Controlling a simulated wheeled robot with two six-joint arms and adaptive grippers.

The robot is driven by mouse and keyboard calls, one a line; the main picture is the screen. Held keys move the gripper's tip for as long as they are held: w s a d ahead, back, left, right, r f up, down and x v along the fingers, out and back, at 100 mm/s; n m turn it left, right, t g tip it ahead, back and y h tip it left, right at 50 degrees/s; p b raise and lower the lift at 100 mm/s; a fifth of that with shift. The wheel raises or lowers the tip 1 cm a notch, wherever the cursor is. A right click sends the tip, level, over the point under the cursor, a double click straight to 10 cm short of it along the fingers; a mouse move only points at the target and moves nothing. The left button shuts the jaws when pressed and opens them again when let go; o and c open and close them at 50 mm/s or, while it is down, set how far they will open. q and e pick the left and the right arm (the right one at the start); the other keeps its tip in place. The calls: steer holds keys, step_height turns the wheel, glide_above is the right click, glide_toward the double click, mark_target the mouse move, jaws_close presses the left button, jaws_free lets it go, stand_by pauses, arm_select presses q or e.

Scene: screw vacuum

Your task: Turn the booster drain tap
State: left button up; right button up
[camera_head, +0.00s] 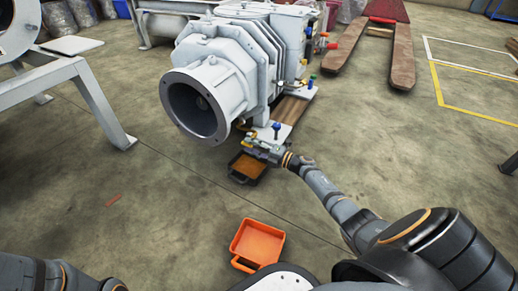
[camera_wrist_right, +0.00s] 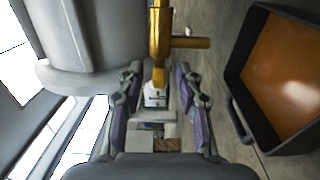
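In the right wrist view a brass tap (camera_wrist_right: 160,38) hangs beside the grey-white machine body, with a short brass arm sticking out to the right. My right gripper (camera_wrist_right: 158,74) is open, its two fingers apart. The tap's lower end reaches between the fingertips, with gaps on both sides and no clear contact. In the head view the right gripper (camera_head: 253,144) is low at the front of the white vacuum machine (camera_head: 235,60), where the tap is too small to make out well. My left arm shows at the bottom left, but its gripper is out of view.
A black drain pan with orange-brown inside (camera_head: 246,168) lies on the floor below the right gripper. A blue-topped valve (camera_head: 277,127) stands close by. An orange bin (camera_head: 258,243) is nearer me. A white steel frame (camera_head: 95,100) stands left. The floor at right is open.

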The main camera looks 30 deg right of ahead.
steer(key=v, duration=1.1)
steer(key=shift+s+d, duration=0.1)
steer(key=shift+d, duration=0.05)
